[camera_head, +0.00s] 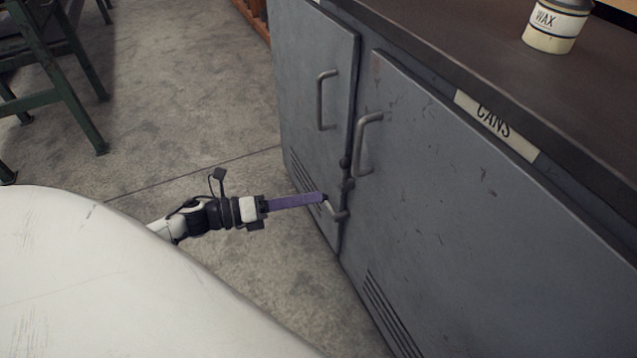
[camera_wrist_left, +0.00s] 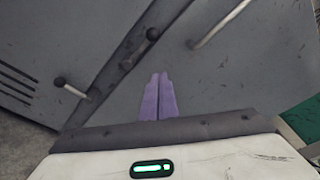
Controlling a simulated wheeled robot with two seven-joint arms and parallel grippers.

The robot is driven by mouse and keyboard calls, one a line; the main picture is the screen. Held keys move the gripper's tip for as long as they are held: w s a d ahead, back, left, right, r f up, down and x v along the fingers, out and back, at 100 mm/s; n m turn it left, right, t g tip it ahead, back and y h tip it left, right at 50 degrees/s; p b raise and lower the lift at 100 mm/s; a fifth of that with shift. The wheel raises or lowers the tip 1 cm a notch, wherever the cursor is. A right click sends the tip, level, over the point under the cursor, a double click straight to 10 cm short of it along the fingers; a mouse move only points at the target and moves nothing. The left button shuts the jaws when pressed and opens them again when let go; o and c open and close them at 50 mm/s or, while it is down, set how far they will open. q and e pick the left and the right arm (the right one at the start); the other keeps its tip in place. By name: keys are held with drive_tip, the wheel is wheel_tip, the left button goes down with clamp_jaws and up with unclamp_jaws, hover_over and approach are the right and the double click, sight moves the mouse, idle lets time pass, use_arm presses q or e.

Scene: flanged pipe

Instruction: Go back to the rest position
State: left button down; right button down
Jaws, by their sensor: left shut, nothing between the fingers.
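My left gripper (camera_head: 322,198) reaches in from the left in the head view, low in front of a grey metal cabinet. Its long purple fingers are shut with nothing between them. The fingertips appear close to the small lower latch handle (camera_head: 335,211) at the door gap; I cannot tell whether they touch it. In the left wrist view the shut fingers (camera_wrist_left: 158,80) point at the grey door face, with the knobbed latch handle (camera_wrist_left: 72,87) to their left. My right gripper is not in view.
The cabinet's left door (camera_head: 308,100) stands slightly out of line with the right door (camera_head: 480,210). A dark countertop carries a wax can (camera_head: 555,27). A green metal frame (camera_head: 62,85) stands at the upper left. Bare concrete floor (camera_head: 190,90) lies between.

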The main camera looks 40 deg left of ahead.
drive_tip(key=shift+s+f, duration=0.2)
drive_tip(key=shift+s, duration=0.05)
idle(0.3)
